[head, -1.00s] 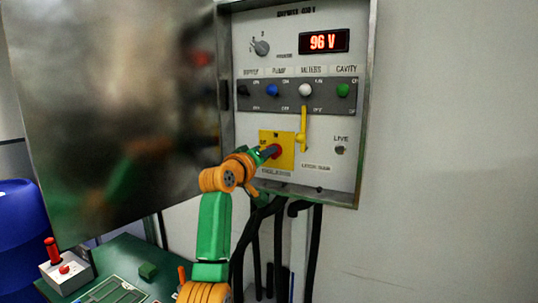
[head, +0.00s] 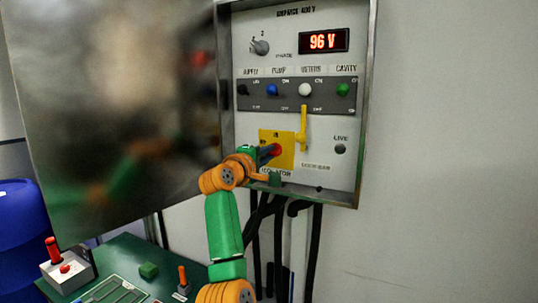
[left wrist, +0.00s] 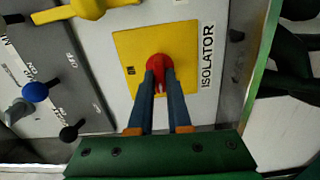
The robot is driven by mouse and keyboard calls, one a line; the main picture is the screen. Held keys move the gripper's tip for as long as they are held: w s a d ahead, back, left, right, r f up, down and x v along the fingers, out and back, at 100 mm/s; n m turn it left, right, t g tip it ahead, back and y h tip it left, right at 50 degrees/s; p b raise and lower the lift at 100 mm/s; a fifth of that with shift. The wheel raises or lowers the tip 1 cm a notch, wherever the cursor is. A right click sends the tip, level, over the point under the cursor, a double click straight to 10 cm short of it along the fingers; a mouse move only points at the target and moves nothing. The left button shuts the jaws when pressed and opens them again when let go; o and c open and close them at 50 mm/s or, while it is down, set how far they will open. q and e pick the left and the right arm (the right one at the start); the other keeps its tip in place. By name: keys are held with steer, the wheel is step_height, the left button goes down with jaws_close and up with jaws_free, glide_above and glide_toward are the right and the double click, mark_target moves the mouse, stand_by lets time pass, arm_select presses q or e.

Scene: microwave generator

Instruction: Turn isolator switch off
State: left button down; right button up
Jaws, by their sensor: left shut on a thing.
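The isolator switch is a red knob (left wrist: 159,66) on a yellow plate (left wrist: 128,50) low on the panel, with the word ISOLATOR beside it in the left wrist view. In the head view the yellow plate (head: 287,138) shows around the knob (head: 275,150). My left gripper (left wrist: 160,76) is shut on the red knob, a finger on each side of it. In the head view my left gripper (head: 269,153) reaches the plate from the lower left and hides part of it. My right gripper is not in view.
A yellow lever (head: 303,128) sits just right of the plate. Above is a row of coloured toggles (head: 305,90) and a display reading 96 V (head: 324,40). The open cabinet door (head: 110,110) stands left. A green table (head: 125,262) holds a red-button box (head: 66,268).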

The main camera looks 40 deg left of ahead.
arm_select(q)
steer(key=shift+f+n, duration=0.3)
stand_by(0.4)
steer(key=c, duration=1.1)
jaws_free()
steer(key=shift+o, duration=1.2)
steer(key=shift+s+r, duration=0.1)
steer(key=shift+s, duration=0.05)
steer(key=shift+s+a+r, duration=0.1)
steer(key=shift+s, duration=0.05)
steer(key=b+v, duration=0.5)
steer(key=v, duration=0.2)
